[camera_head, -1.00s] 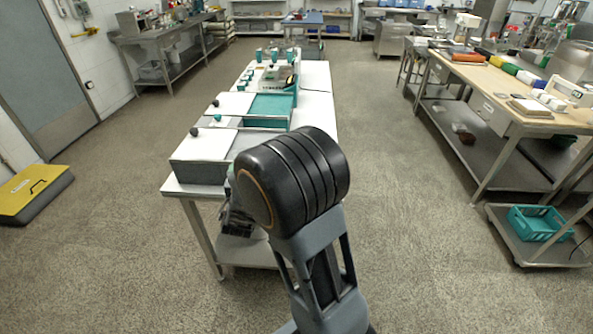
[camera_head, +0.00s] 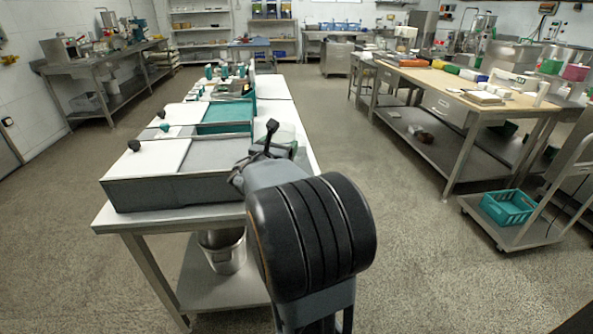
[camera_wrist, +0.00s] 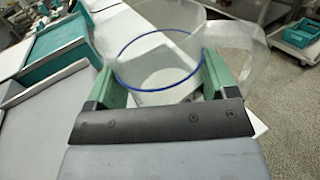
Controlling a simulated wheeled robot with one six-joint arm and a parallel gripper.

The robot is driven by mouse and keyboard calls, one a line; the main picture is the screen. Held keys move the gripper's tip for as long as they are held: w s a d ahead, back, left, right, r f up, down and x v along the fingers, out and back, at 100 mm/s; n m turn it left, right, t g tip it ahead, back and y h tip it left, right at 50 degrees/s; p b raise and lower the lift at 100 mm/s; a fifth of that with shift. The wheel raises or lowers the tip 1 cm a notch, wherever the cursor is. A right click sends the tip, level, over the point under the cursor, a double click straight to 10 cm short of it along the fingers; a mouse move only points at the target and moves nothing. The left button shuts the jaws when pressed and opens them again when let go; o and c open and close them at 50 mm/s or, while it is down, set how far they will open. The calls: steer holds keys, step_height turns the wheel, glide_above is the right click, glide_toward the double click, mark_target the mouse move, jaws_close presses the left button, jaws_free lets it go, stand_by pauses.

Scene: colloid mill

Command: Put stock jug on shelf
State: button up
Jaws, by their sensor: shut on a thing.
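The stock jug (camera_wrist: 165,82) is a clear, see-through vessel with a blue ring, seen from above in the wrist view. My gripper (camera_wrist: 163,68) has green fingers on both sides of the jug and is shut on it. In the head view the jug (camera_head: 284,136) shows faintly beyond my dark wrist, over the right part of the near table. My arm hides most of my gripper there. Open wall shelves (camera_head: 202,27) stand at the back. The near table has a lower shelf (camera_head: 205,285). I cannot tell which shelf is meant.
The near table holds grey and teal trays (camera_head: 170,190) left of my gripper. A steel pot (camera_head: 225,252) stands beneath it. A wooden-topped bench (camera_head: 450,82) stands right, with a cart carrying a teal crate (camera_head: 508,207) nearby. The floor between table and bench is clear.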

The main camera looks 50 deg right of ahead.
steer(key=d+f+b, duration=0.1)
steer(key=d+f, duration=0.5)
steer(key=d, duration=0.1)
steer(key=shift+s+f+b, duration=0.15)
steer(key=shift+f+b, duration=0.1)
steer(key=shift+b, duration=0.15)
steer(key=f, duration=0.1)
steer(key=f+b, duration=0.1)
steer(key=f, duration=0.1)
steer(key=shift+d, duration=0.3)
steer(key=shift+f, duration=0.35)
steer(key=shift+f, duration=0.1)
steer(key=shift+f, duration=0.1)
steer(key=o, duration=0.9)
